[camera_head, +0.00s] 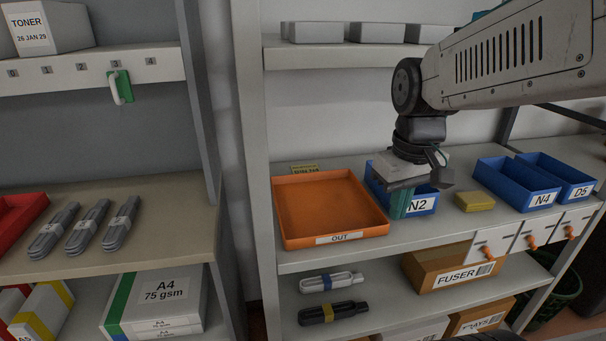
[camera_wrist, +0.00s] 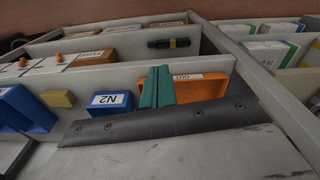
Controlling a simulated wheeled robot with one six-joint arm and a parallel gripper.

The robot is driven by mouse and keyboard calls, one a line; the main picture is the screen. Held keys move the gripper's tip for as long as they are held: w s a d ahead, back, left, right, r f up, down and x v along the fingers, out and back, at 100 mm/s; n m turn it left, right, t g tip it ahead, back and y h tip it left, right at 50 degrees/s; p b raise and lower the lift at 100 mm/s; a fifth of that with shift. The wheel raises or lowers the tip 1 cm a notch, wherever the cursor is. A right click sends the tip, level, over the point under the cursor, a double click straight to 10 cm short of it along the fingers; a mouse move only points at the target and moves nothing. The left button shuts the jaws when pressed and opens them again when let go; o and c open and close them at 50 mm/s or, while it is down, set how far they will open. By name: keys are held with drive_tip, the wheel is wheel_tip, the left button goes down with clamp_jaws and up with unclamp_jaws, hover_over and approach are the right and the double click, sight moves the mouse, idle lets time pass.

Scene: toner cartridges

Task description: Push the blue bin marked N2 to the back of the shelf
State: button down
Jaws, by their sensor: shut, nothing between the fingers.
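The blue bin marked N2 (camera_head: 425,202) stands on the middle shelf (camera_head: 340,256), between the orange tray and a yellow block, slightly back from the shelf's front edge. It also shows in the wrist view (camera_wrist: 109,108), with its label upside down. My gripper (camera_head: 399,204) has green fingers, closed together and empty. They point down at the left part of the bin's front, beside the N2 label, and cover part of it. I cannot tell whether they touch the bin. My wrist hides much of its inside and back. In the wrist view the fingers (camera_wrist: 157,87) appear beside the bin.
The orange OUT tray (camera_head: 338,239) is close on the left. The yellow block (camera_head: 475,201) and blue bins N4 (camera_head: 543,200) and D5 (camera_head: 581,191) are on the right. An upper shelf (camera_head: 340,55) with grey boxes is above. Tags with orange hooks (camera_head: 531,241) hang on the front edge.

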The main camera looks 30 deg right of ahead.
drive_tip(key=c, duration=1.8)
unclamp_jaws()
drive_tip(key=shift+o, duration=1.2)
drive_tip(key=s+a+n, duration=0.1)
drive_tip(key=s+a, duration=0.5)
drive_tip(key=a, duration=0.3)
drive_tip(key=shift+s+r+t, duration=0.25)
drive_tip(key=shift+r+t, duration=0.05)
drive_tip(key=shift+r, duration=0.05)
drive_tip(key=shift+s, duration=0.15)
